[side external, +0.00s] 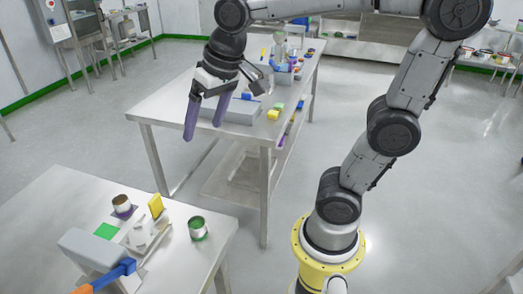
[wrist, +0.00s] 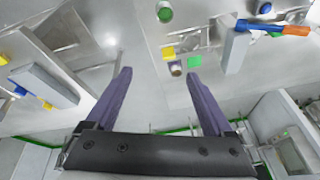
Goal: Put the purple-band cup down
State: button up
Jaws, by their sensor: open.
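A small pale cup with a brown top (side external: 121,202) stands upright on a purple square (side external: 124,213) on the near steel table. Its band colour is too small to tell. The cup also shows from above in the wrist view (wrist: 176,68). My gripper (side external: 203,130) is open and empty, raised well above the cup and apart from it. Its two purple fingers are spread in the wrist view (wrist: 158,73). A green-banded cup (side external: 198,228) stands to the right of the brown-topped cup, also seen in the wrist view (wrist: 165,14).
The near table (side external: 62,196) also holds a green square (side external: 107,231), a yellow block (side external: 156,206), a grey box (side external: 92,248) and a blue-and-orange tool (side external: 116,273). A second table (side external: 160,106) behind carries a grey box and several small coloured items.

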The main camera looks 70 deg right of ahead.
jog(key=s+f+n+t, duration=0.1)
jog(key=s+f+n, duration=0.2)
jog(key=s, duration=0.8)
notch_tip(320, 180, down, 2)
jog(key=shift+s+d+n, duration=0.25)
jog(key=shift+n, duration=0.05)
dwell(0.4)
